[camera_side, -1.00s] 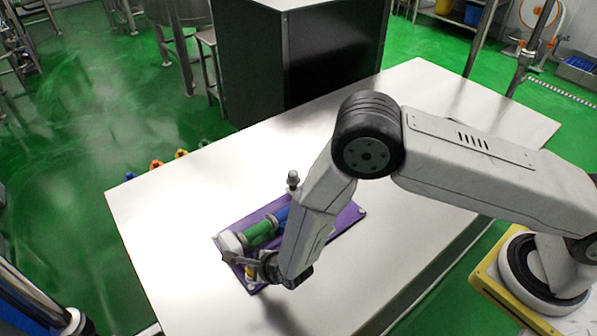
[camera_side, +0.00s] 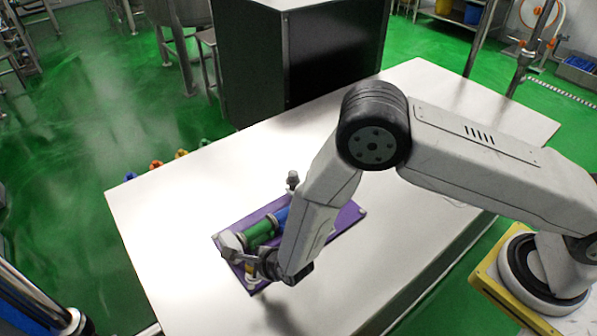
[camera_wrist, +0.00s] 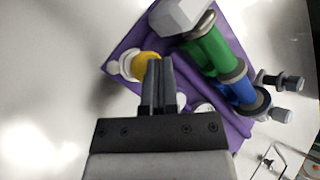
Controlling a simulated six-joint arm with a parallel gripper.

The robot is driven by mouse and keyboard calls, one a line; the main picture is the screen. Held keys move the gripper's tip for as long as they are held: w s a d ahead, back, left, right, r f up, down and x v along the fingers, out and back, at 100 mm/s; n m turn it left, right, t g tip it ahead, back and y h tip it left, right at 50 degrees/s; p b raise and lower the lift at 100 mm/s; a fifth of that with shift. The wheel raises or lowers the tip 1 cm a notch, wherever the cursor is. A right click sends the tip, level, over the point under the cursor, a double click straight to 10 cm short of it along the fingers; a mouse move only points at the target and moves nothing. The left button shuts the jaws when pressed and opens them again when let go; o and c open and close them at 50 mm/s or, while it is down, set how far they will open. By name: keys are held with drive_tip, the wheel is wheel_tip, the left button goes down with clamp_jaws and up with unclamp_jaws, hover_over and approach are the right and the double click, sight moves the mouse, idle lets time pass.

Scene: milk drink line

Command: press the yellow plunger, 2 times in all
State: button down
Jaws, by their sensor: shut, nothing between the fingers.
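The yellow plunger (camera_wrist: 147,62) is a round yellow part beside a white disc, at the left edge of a purple plate (camera_wrist: 118,48) in the wrist view. In the side view it is a small yellow spot (camera_side: 250,269) partly hidden by my gripper. My gripper (camera_wrist: 158,64) is shut and empty, with its fingertips overlapping the right side of the yellow plunger in the wrist view. I cannot tell whether they touch it or how far down it is. In the side view my gripper (camera_side: 262,260) is low over the plate's near left end.
A green cylinder (camera_wrist: 208,50) and a blue cylinder (camera_wrist: 240,90) lie in line on the plate, with a grey-white block (camera_wrist: 180,14) at the green end. A small grey-topped post (camera_side: 293,180) stands at the plate's far edge. The white table around is mostly clear.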

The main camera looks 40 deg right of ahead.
drive_tip(key=shift+r, duration=0.65)
drive_tip(key=shift+r, duration=0.2)
drive_tip(key=shift+r, duration=2.3)
drive_tip(key=shift+w+d+r, duration=0.1)
drive_tip(key=shift+d+r, duration=0.15)
drive_tip(key=shift+r, duration=0.05)
drive_tip(key=s+d+r+n+g, duration=0.2)
drive_tip(key=d+r+n+g, duration=0.1)
drive_tip(key=d+r+n, duration=1)
drive_tip(key=s+d+r+n+g+h, duration=0.1)
drive_tip(key=s+d+r+n+g, duration=0.2)
drive_tip(key=s+d+n, duration=0.8)
drive_tip(key=s+d, duration=0.1)
drive_tip(key=d, duration=0.2)
drive_tip(key=shift+s+d+r+n+h, duration=0.15)
drive_tip(key=shift+s+r+n+h, duration=0.15)
drive_tip(key=shift+s+r+h, duration=0.1)
